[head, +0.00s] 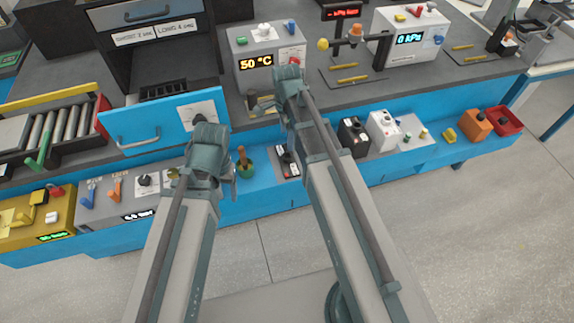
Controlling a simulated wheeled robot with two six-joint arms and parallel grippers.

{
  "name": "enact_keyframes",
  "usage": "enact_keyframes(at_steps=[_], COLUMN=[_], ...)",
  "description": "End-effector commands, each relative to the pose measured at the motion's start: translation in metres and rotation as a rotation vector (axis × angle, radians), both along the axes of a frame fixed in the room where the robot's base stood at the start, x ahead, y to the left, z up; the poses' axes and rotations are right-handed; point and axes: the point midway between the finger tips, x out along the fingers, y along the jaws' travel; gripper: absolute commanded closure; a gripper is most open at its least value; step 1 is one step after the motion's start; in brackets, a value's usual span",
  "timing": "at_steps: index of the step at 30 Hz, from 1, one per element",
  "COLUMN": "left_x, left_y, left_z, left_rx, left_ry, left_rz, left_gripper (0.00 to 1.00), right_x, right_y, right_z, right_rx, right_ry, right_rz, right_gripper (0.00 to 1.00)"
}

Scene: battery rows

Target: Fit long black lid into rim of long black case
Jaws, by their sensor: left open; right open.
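I cannot make out a long black lid or a long black case with certainty in the head view. My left gripper (209,158) is over the front edge of the blue bench, left of a green cup with a brown-handled tool. It is open, with nothing seen in it. My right gripper (288,90) reaches further back, in front of the grey box that reads 50 °C. It is open too, and its fingertips are mostly hidden by its own wrist. My arms cover part of the bench between the two grippers.
A blue drawer front (163,126) juts out at the left, beside a roller conveyor (62,124). The 50 °C box (268,45) and 0 kPa box (408,38) stand behind. Black (353,135) and white (383,129) boxes line the front ledge, with a red bin (507,120) at right.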

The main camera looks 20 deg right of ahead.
Motion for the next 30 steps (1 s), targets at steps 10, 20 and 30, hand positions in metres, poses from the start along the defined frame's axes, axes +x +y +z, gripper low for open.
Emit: enact_keyframes(at_steps=[10,20,30], left_x=[0.000,0.000,0.000], left_y=[0.000,0.000,0.000], left_z=[-0.033,-0.049,-0.085], left_rx=[0.000,0.000,0.000], left_ry=[0.000,0.000,0.000], left_rz=[0.000,0.000,-0.001], left_gripper=[0.27,0.27,0.27], right_x=[0.000,-0.004,-0.008], right_y=[0.000,0.000,0.001], right_z=[-0.033,-0.049,-0.085], right_rx=[0.000,0.000,0.000], right_ry=[0.000,0.000,0.000], right_rz=[0.001,0.001,0.001], right_gripper=[0.21,0.21,0.21])
